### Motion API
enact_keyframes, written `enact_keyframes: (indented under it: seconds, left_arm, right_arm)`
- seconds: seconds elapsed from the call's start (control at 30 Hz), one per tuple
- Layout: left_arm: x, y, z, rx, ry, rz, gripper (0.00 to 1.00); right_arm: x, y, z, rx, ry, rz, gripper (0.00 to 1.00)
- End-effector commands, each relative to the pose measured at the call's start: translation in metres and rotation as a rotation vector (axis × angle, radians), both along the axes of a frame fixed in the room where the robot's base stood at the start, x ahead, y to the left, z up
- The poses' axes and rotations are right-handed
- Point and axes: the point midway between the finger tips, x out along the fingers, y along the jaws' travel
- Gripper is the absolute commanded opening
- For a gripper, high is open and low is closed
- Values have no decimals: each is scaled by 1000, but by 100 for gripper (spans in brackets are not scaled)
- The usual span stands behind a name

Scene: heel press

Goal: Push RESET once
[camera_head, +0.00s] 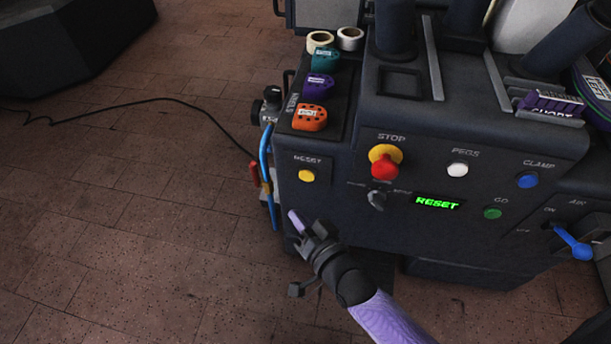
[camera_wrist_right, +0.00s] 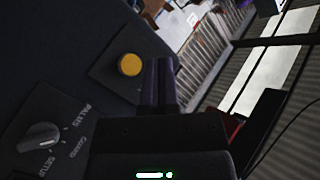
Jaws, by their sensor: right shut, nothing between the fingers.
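The yellow RESET button (camera_head: 307,175) sits on a dark plate at the left end of the machine's front panel. It also shows in the right wrist view (camera_wrist_right: 130,65), just left of my fingertips. My right gripper (camera_head: 295,218) is shut and empty, below and slightly left of the button in the head view. A gap shows between the fingertips and the button in the head view. In the right wrist view the closed fingers (camera_wrist_right: 159,70) point up the picture beside the button. A lit green display (camera_head: 437,203) reads RESET. My left gripper is not in view.
The panel also has a red STOP knob (camera_head: 384,165), a dark selector (camera_head: 377,200), a white PEGS button (camera_head: 457,169), a blue CLAMP button (camera_head: 527,180), a green GO button (camera_head: 492,213) and a blue AIR lever (camera_head: 575,243). Blue hose (camera_head: 266,165) runs down the machine's left side.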

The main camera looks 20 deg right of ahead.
Motion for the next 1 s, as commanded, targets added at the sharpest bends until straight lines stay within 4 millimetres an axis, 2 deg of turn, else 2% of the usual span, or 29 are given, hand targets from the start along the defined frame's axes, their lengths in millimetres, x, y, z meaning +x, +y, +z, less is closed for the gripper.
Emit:
enact_keyframes:
  seconds: [0.2, 0.4, 0.6, 1.0]
  left_arm:
    - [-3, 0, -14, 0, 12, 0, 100]
    - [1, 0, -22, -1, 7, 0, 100]
    - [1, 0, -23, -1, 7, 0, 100]
    - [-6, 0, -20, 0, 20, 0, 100]
  right_arm:
    - [27, -19, -4, -2, 0, 1, 0]
    - [46, -31, -2, -1, 1, 1, 0]
    - [53, -36, -1, 0, 1, -1, 0]
    - [53, -36, 0, 0, 1, -1, 0]
